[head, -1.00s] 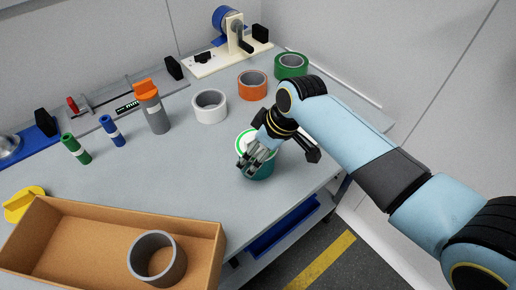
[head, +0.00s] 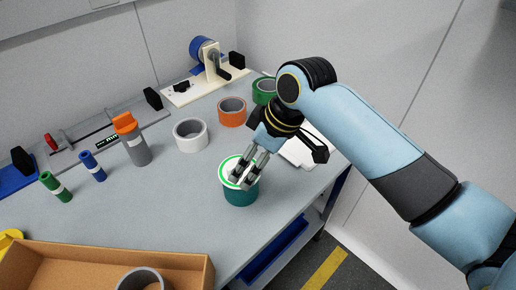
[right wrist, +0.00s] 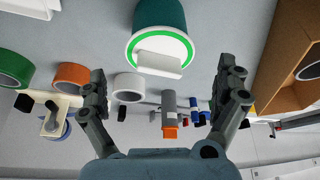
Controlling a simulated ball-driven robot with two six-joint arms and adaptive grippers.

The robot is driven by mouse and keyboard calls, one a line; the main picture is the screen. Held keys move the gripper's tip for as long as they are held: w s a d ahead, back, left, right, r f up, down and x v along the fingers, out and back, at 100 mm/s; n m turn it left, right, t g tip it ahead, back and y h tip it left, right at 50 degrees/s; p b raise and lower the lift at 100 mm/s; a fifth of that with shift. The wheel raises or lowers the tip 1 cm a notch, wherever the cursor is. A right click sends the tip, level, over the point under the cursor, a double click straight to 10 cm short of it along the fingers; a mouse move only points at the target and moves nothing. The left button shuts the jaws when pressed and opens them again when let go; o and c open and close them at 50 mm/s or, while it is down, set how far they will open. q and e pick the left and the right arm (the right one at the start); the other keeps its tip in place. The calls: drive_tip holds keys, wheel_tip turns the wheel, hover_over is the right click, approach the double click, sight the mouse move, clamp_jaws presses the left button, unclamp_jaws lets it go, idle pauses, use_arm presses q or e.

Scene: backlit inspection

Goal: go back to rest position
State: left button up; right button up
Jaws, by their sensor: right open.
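My right gripper (head: 247,176) is open and empty. In the head view its fingers overlap the top of a teal tub (head: 241,196) with a white and green lid, which stands upright on the grey bench (head: 165,225). In the right wrist view the fingers (right wrist: 168,95) are spread wide, with the teal tub (right wrist: 160,15) and its lid beyond the gap between them. Nothing is between the fingers. I cannot tell from the head view whether they touch the lid. My left gripper is not in view.
White (head: 190,135), orange (head: 231,111) and green (head: 264,91) tape rolls stand behind the tub. A grey bottle with an orange cap (head: 135,146) and blue and green markers are further left. A cardboard box (head: 195,262) holds a grey ring at the front left.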

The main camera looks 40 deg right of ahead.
drive_tip(key=v, duration=0.2)
drive_tip(key=shift+s+r, duration=0.15)
drive_tip(key=shift+r, duration=0.1)
idle(0.3)
drive_tip(key=s+d+r+m+h, duration=0.2)
drive_tip(key=s+r+m, duration=0.1)
drive_tip(key=s, duration=0.5)
drive_tip(key=s+d+r+m+h, duration=0.1)
drive_tip(key=s+r+m, duration=0.1)
drive_tip(key=s, duration=0.6)
drive_tip(key=s+d+f+g+b, duration=0.15)
drive_tip(key=f+b, duration=0.25)
drive_tip(key=f, duration=1.4)
drive_tip(key=s+d+f+b, duration=0.15)
drive_tip(key=f+b, duration=0.35)
drive_tip(key=f, duration=1.2)
drive_tip(key=s+f+b, duration=0.3)
drive_tip(key=s+f, duration=0.6)
drive_tip(key=f, duration=0.2)
drive_tip(key=s+d+f+g+b, duration=0.1)
drive_tip(key=s+f+b, duration=0.2)
drive_tip(key=s+f, duration=0.6)
wheel_tip(320, 180, down, 3)
drive_tip(key=shift+f+m+b, duration=0.1)
drive_tip(key=shift+m+b, duration=0.25)
drive_tip(key=shift+m, duration=0.05)
